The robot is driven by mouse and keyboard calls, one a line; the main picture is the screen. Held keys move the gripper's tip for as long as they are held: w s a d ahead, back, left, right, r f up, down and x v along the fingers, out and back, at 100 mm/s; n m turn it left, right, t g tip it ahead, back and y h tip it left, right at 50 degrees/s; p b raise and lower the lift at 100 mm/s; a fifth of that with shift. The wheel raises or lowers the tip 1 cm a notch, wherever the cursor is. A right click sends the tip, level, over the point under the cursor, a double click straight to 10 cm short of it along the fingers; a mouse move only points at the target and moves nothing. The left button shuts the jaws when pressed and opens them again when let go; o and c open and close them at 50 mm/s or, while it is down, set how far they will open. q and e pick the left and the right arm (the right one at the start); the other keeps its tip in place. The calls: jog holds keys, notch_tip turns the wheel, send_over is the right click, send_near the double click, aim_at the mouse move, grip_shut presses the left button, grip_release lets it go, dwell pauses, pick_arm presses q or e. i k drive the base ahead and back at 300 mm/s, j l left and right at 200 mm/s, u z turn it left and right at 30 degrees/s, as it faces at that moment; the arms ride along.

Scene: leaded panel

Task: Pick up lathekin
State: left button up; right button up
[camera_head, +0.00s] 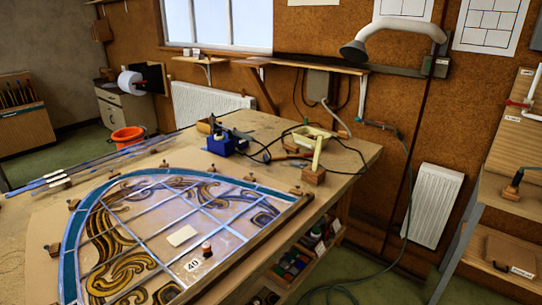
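A pale, flat, upright stick (318,152) stands in a small brown wooden block (313,176) near the right edge of the workbench; it may be the lathekin, but I cannot tell for sure. A pale rectangular piece (182,236) lies flat on the leaded panel (165,195), which has a teal curved border and brown scroll patterns. Neither of my grippers shows in the head view.
The workbench (350,158) holds a blue soldering station (222,143) with cables and a small dark-topped wooden piece (207,249) on the panel. Long lead strips lie at its left. An orange bucket (128,138) stands behind. A side bench (500,190) is at right.

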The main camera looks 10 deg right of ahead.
aim_at(320, 144)
jog(key=i+l+u, duration=0.15)
jog(key=u, duration=0.15)
jog(key=i+l+u, duration=0.15)
jog(key=l+u, duration=0.45)
jog(key=i+l+u, duration=0.15)
jog(key=l, duration=0.2)
jog(key=l+u, duration=0.1)
jog(key=l, duration=0.3)
jog(key=i+l+u, duration=0.15)
jog(key=l, duration=0.2)
jog(key=l+u, duration=0.1)
jog(key=l, duration=1)
